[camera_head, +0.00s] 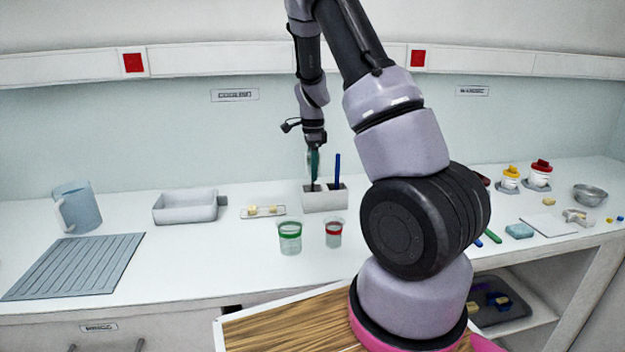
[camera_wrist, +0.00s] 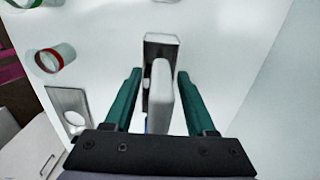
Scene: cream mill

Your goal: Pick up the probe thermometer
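A white, rounded, elongated thing, which I take to be the probe thermometer (camera_wrist: 161,92), shows in the wrist view between my two teal fingers. My gripper (camera_wrist: 159,74) is open around it, with a gap on each side. Behind it is a pale holder block (camera_wrist: 161,39) with dark slots. In the head view my gripper (camera_head: 313,165) points down over the left part of the holder block (camera_head: 326,200). A dark thin part stands in the block below the fingers. The thermometer's body is hidden by the fingers there.
A blue stick (camera_head: 337,168) stands upright in the same block, close right of my gripper. A green-banded cup (camera_head: 290,238) and a red-banded cup (camera_head: 333,233) stand in front. A small tray (camera_head: 264,212) and a grey bin (camera_head: 185,208) lie left.

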